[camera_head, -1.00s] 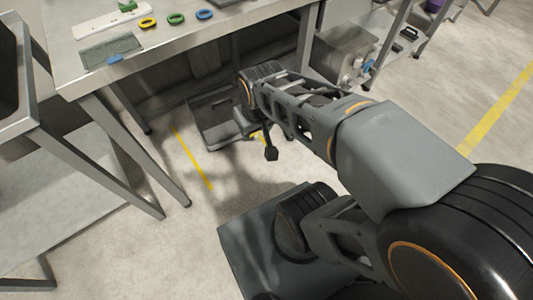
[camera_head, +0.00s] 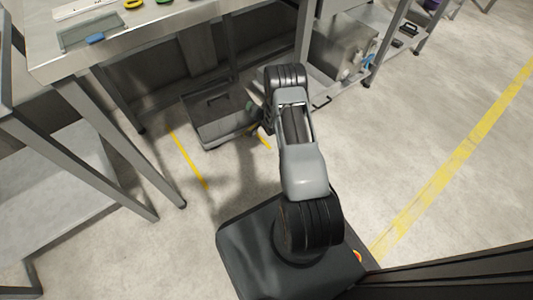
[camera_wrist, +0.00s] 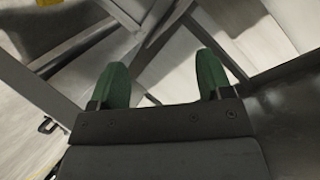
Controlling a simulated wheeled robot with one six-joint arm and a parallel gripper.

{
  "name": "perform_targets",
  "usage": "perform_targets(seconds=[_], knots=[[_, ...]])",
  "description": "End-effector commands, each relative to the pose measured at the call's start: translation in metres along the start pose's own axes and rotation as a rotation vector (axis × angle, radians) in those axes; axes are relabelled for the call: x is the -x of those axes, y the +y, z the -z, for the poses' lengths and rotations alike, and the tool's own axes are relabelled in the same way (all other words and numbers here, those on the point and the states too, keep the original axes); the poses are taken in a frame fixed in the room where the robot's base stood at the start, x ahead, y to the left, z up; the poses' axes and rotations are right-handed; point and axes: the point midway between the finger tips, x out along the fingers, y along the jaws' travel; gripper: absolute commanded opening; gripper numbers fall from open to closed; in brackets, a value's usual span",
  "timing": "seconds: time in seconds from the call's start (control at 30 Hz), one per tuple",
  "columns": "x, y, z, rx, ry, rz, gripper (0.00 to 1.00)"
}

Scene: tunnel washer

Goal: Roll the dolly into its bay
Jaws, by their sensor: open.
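The dolly (camera_head: 222,129) appears to be the low grey platform partly under the steel table, in the head view. Its front edge stands between a long yellow floor line (camera_head: 188,160) on the left and a short yellow mark (camera_head: 264,141) on the right. Its far part is in shade and its right side is partly covered by my arm. Grey metal frame bars show beyond the fingers.
The steel table (camera_head: 150,38) stands over the dolly, with its legs (camera_head: 140,160) to the left. A metal box (camera_head: 340,50) sits on a low shelf to the right. Open floor (camera_head: 420,130) lies to the right, crossed by a yellow line (camera_head: 455,165).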

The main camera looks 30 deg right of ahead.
Motion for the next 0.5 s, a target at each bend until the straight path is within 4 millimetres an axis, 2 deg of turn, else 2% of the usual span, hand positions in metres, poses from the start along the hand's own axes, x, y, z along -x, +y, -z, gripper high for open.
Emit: perform_targets(seconds=[0.03,0.2,0.33,0.5], knots=[[-0.006,0.031,-0.026,-0.058,0.017,0.034,0.72],[-0.002,0.090,-0.083,-0.237,0.085,0.181,0.72],[0.012,0.119,-0.118,-0.344,0.120,0.270,0.72],[0.028,0.139,-0.145,-0.432,0.146,0.343,0.72]])
